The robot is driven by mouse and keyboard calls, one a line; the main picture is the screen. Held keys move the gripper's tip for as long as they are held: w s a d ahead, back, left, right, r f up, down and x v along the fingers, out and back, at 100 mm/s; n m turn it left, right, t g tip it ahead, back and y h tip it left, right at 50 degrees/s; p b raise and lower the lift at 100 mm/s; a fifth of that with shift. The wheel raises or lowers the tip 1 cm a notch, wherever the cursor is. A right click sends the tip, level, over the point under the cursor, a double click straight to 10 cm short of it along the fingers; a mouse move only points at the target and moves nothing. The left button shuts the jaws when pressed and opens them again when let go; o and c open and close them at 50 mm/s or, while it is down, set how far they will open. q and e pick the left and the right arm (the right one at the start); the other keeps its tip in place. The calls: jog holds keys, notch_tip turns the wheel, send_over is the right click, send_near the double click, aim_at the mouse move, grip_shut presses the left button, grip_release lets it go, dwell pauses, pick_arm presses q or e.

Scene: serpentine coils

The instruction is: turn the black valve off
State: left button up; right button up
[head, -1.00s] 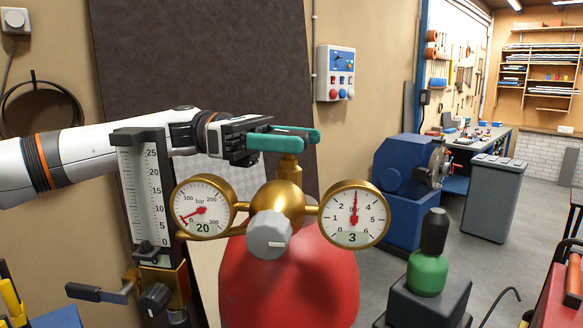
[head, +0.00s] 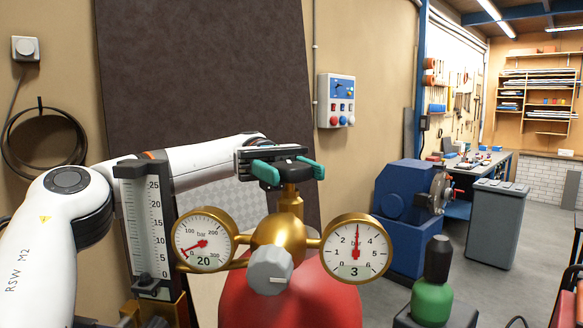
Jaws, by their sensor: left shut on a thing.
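The black valve (head: 291,167) is a dark handwheel on top of a brass stem (head: 290,205), above the brass regulator body (head: 277,243). My left gripper (head: 292,173) comes in from the left with teal fingers, one on each side of the black handwheel. It is shut on the handwheel, and the fingers hide parts of its rim. The regulator carries two round gauges: the left one (head: 203,240) has its needle low, and the right one (head: 356,248) reads about 3 bar. A grey knob (head: 269,271) faces me. My right gripper is not in view.
A red cylinder (head: 290,303) stands below the regulator. A black scale column (head: 150,230) stands close on the left, near my arm. A green and black fitting (head: 433,300) is at lower right. A blue machine (head: 404,205) and grey bin (head: 497,225) stand behind.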

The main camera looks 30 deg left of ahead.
aim_at(291, 164)
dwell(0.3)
pick_arm(q)
jog(key=o, duration=1)
jog(key=shift+r, duration=0.1)
notch_tip(291, 164, up, 10)
jog(key=p, duration=0.8)
jog(key=shift+p, duration=0.4)
